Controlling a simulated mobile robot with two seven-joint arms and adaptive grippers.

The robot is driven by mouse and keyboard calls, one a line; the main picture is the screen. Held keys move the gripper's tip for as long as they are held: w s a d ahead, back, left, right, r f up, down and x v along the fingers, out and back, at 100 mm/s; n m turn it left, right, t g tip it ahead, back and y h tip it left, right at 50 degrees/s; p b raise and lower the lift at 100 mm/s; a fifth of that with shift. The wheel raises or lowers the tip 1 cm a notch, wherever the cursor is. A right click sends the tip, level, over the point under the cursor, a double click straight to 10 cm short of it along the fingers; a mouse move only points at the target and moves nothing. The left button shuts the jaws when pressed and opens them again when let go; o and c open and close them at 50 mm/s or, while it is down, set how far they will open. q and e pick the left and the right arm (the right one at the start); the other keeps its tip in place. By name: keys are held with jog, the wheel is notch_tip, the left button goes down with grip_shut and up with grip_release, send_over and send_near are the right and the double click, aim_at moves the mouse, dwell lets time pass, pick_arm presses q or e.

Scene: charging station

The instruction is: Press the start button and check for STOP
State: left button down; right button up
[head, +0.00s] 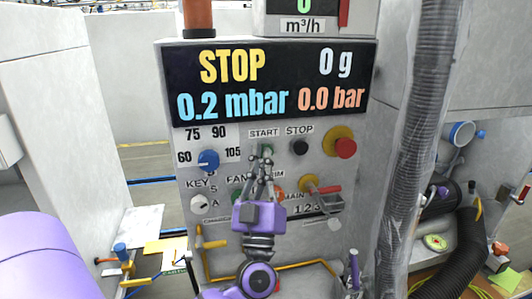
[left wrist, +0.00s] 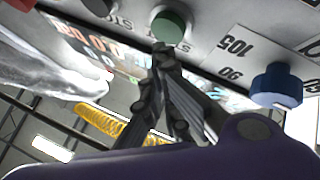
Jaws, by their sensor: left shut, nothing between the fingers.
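The green start button (head: 266,149) sits under the START label on the control panel, partly hidden behind my fingertips. It shows clearly in the left wrist view (left wrist: 168,26). My left gripper (head: 262,158) is shut and empty, with its fingertips at the button's lower edge. In the left wrist view the fingertips (left wrist: 163,50) overlap the button's edge; I cannot tell whether they touch it. The display (head: 272,82) shows STOP in yellow, 0 g, 0.2 mbar and 0.0 bar. The black stop button (head: 299,147) is to the right. My right gripper is not in view.
A red emergency button (head: 345,148) on a yellow base is at the panel's right. A blue knob (head: 208,159) is left of the start button. A red-handled main switch (head: 322,191) is lower right. A grey ribbed hose (head: 424,110) hangs right of the panel.

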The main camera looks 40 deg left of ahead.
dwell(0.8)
pick_arm(q)
jog(key=shift+w+a, duration=0.3)
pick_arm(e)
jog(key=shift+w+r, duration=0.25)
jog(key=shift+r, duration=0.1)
pick_arm(q)
jog(key=shift+w+a+p, duration=0.3)
jog(key=shift+a, duration=0.1)
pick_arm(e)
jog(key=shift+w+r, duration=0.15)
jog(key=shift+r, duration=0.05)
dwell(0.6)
pick_arm(q)
jog(key=shift+s+d+p, duration=0.3)
jog(key=shift+s+d, duration=0.3)
jog(key=shift+d, duration=0.1)
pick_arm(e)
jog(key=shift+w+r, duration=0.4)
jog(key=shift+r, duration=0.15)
